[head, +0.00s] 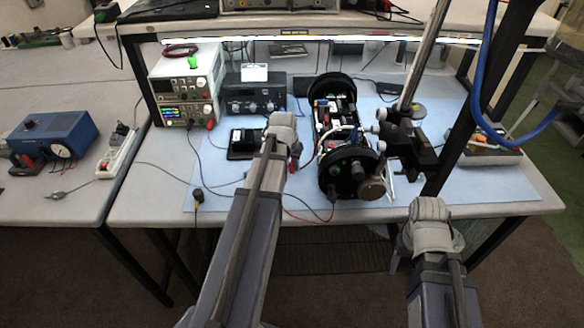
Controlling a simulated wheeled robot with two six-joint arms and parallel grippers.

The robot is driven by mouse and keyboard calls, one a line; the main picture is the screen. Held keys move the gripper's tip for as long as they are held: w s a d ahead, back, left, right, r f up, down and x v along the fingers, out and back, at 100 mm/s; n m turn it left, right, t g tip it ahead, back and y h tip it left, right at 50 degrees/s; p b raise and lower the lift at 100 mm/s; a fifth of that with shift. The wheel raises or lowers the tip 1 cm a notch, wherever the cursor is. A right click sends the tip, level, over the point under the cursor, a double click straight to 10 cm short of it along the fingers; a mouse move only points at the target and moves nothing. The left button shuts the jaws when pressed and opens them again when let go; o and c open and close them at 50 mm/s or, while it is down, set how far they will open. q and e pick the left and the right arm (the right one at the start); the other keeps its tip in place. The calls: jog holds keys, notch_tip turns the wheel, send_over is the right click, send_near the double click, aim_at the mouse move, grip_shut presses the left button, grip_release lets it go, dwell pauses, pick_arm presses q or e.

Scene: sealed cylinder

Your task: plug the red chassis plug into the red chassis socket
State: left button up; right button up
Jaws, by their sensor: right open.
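The opened cylinder (345,125) lies on the blue mat, with a black end cap (350,172) facing me and its inner chassis exposed. Red parts (326,118) show on the chassis, but I cannot tell which is the red chassis socket. My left gripper (292,160) is just left of the near end cap, above the mat. A small red piece shows at its tip; I cannot tell whether it is the red chassis plug or whether the fingers hold it. My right gripper (430,212) is open at the table's front edge, right of the cylinder, its fingers mostly hidden by its wrist.
A dark stand with a metal pole (422,60) rises right of the cylinder. Power supplies (187,90) and a black instrument (252,95) stand at the back left. A red lead (310,220) and dark cables cross the mat (480,195). A tray (490,150) sits at right.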

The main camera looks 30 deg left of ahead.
aim_at(292, 163)
pick_arm(q)
grip_shut()
notch_tip(292, 163, up, 10)
jog(key=p, duration=1)
pick_arm(e)
notch_tip(292, 163, up, 10)
